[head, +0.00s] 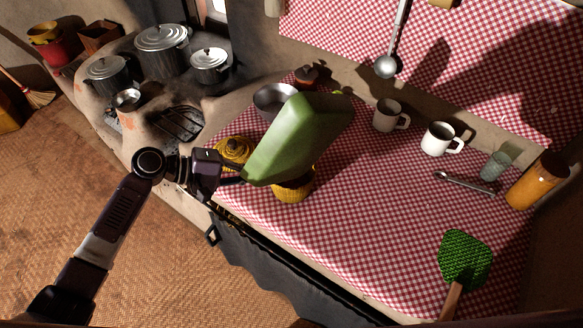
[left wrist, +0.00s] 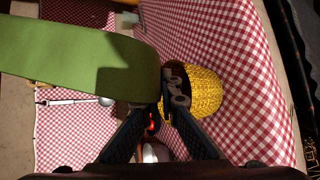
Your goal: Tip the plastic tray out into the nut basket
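The green plastic tray (head: 300,137) is tilted steeply, its underside facing the head camera. My left gripper (head: 241,177) is shut on the tray's edge and holds it above the table. In the left wrist view the tray (left wrist: 80,58) reaches left from my fingertips (left wrist: 163,100). A yellow woven basket (head: 293,192) stands on the checked cloth below the tray, partly hidden by it. In the left wrist view this basket (left wrist: 205,90) is just right of the fingers. My right gripper is not in view.
A yellow lidded pot or basket (head: 233,152) stands left of the tray, and a metal bowl (head: 272,99) behind it. A green fan (head: 466,258) lies front right. The middle cloth is clear.

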